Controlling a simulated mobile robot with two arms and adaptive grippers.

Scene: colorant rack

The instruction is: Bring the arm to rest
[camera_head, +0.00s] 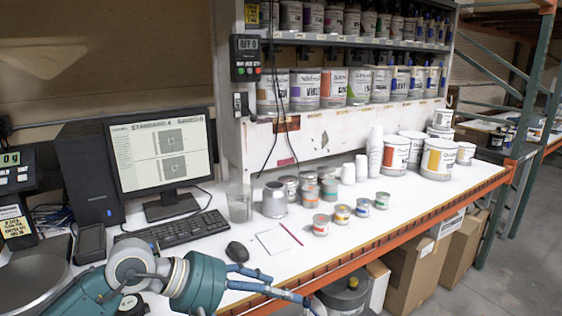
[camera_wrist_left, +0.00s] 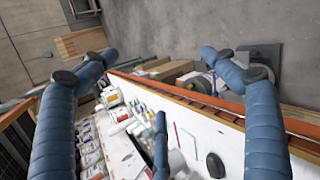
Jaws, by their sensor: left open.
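My left gripper (camera_head: 284,287) reaches in from the lower left in the head view, over the front edge of the white workbench (camera_head: 345,212). Its blue fingers are spread and hold nothing. In the left wrist view the open left gripper (camera_wrist_left: 163,85) has fingers at left, right and lower middle, with the bench and grey floor beyond. The nearest bench items in the head view are a black mouse (camera_head: 237,252), a white pad (camera_head: 272,242) and a red pencil (camera_head: 291,234). My right gripper is in neither view.
Small paint tins (camera_head: 321,225), a grey jug (camera_head: 274,200) and a clear beaker (camera_head: 239,204) stand mid-bench. A keyboard (camera_head: 175,230) and monitor (camera_head: 160,150) are at left. Large cans (camera_head: 439,158) stand at right. Cardboard boxes (camera_head: 411,274) sit below the orange bench edge.

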